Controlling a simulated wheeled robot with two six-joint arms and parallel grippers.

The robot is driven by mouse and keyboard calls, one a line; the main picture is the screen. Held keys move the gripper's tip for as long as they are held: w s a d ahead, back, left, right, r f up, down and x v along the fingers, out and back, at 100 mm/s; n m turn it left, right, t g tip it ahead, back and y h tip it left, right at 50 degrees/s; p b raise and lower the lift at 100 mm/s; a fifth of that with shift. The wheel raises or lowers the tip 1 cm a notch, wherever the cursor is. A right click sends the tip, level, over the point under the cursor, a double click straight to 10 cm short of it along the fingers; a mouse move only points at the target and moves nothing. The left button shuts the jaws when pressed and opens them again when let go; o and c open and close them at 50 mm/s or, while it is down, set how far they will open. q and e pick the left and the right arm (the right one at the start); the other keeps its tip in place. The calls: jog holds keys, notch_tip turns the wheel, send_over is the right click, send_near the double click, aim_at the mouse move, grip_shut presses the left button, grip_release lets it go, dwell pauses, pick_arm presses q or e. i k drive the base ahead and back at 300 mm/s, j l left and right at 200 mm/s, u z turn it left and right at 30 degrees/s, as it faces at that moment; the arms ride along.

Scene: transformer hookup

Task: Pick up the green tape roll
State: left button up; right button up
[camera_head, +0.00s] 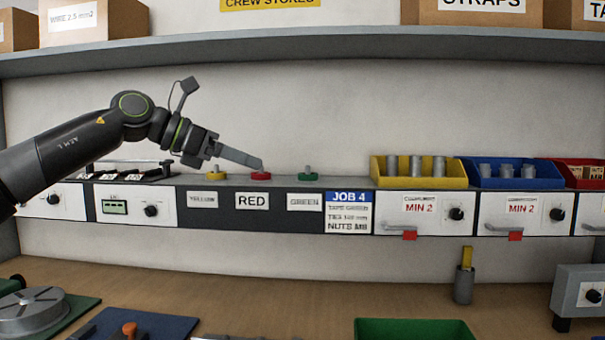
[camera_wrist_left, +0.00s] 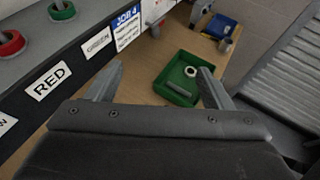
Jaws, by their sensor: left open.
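The green tape roll (camera_head: 308,175) sits on a peg on the shelf ledge, above the GREEN label (camera_head: 304,202). It also shows at the top left of the left wrist view (camera_wrist_left: 62,11). My left gripper (camera_head: 258,163) reaches in from the left, with its fingertips just above and in front of the red tape roll (camera_head: 260,176), left of the green one. In the left wrist view its two fingers (camera_wrist_left: 161,67) are spread with nothing between them. My right gripper is not in view.
A yellow tape roll (camera_head: 216,176) is left of the red one. Yellow (camera_head: 376,172) and blue (camera_head: 469,175) bins stand right of the green roll. A job card (camera_head: 348,212) hangs on the ledge front. A green tray (camera_head: 414,328) is on the bench below.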

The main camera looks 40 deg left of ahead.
aim_at(301, 176)
jog(key=i+j, duration=0.3)
jog(key=j, duration=0.15)
jog(key=i+j, duration=0.3)
jog(key=j, duration=0.15)
